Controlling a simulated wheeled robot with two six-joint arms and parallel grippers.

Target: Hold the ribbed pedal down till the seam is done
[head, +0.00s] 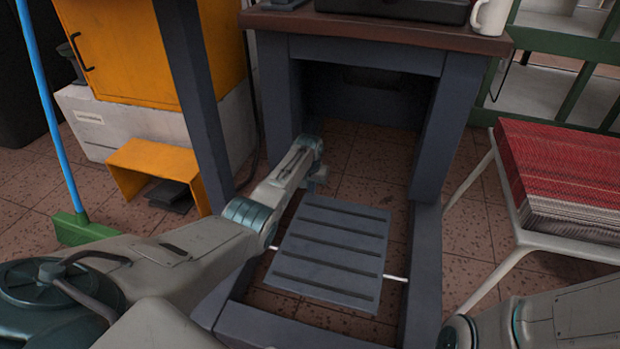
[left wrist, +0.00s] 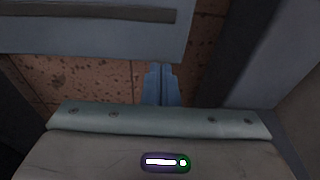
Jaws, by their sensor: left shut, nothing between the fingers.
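The ribbed pedal (head: 330,253) is a grey-blue plate with several dark cross ribs, on a light rod low in the frame of the dark table. It looks tilted. My left gripper (head: 319,178) is at the pedal's far left corner, partly hidden by its own wrist. In the left wrist view my left gripper's fingers (left wrist: 160,84) are together and empty, with their tips close to the edge of the pedal (left wrist: 80,38). I cannot tell whether they touch it. My right arm shows at the lower right, but its gripper is out of view. No seam shows.
The table frame (head: 427,240) stands close around the pedal. A stool with red cloth (head: 562,165) is at the right. An orange step (head: 150,160), a green-blue broom (head: 75,225) and an orange cabinet (head: 135,55) are at the left. A white mug (head: 490,16) stands on the tabletop.

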